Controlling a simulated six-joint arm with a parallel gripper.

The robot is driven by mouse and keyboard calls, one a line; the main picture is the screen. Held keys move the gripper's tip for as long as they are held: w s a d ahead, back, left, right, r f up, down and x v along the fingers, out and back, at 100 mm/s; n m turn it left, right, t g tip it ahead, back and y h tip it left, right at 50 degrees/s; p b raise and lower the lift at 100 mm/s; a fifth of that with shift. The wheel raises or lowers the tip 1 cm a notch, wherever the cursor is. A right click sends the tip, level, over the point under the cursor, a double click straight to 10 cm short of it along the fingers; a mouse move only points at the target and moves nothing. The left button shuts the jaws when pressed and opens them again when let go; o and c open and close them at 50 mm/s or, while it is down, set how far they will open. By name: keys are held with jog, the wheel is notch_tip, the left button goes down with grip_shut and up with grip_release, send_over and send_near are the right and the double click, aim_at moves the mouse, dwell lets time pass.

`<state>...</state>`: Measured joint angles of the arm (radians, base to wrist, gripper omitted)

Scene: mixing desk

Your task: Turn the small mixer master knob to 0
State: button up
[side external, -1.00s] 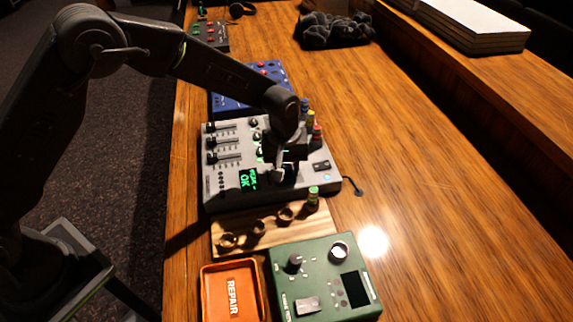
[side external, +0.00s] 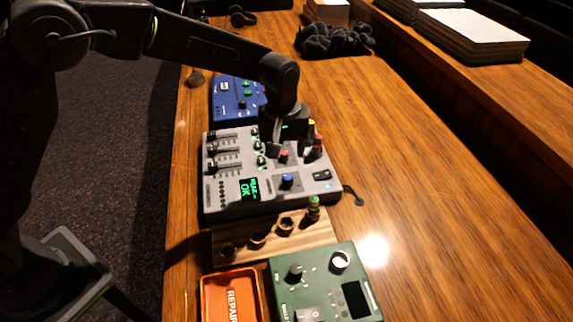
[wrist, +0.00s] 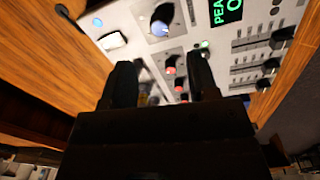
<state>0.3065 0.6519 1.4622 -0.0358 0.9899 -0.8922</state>
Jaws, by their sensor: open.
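A grey mixer (side external: 222,196) with sliders, knobs and a lit "PEAK OK" display lies mid-desk; it also fills the top of the wrist view (wrist: 140,60). A blue-capped knob (side external: 287,181) stands near its front right; in the wrist view the blue knob (wrist: 160,27) is beyond my fingers. A red knob (side external: 283,155) sits behind it, near my fingertips. I cannot read which knob is the master. My gripper (side external: 287,145) is over the mixer's back right part. In the wrist view its two fingers (wrist: 162,75) are apart, with red knobs showing between them. Contact cannot be told.
A blue unit (side external: 228,108) is behind the mixer. In front are a wooden rack (side external: 318,232) with a green-capped piece (side external: 313,208), a green device (side external: 322,265) and an orange "REPAIR" tray (side external: 207,300). Bottle-like pieces stand by my gripper.

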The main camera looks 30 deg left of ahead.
jog(key=shift+a+r, duration=0.1)
jog(key=shift+r, duration=2.45)
jog(key=s+a+r+m+t, duration=0.3)
jog(key=s+a+r, duration=0.7)
jog(key=s+r, duration=0.15)
jog(key=s+a+f+m+t, duration=0.1)
jog(key=s+a+m, duration=0.1)
jog(key=s, duration=0.5)
jog(key=s+a+f+m+t, duration=0.1)
jog(key=s+a+m, duration=0.1)
jog(key=s, duration=0.6)
jog(key=shift+s+a, duration=0.2)
jog(key=shift+a, duration=0.6)
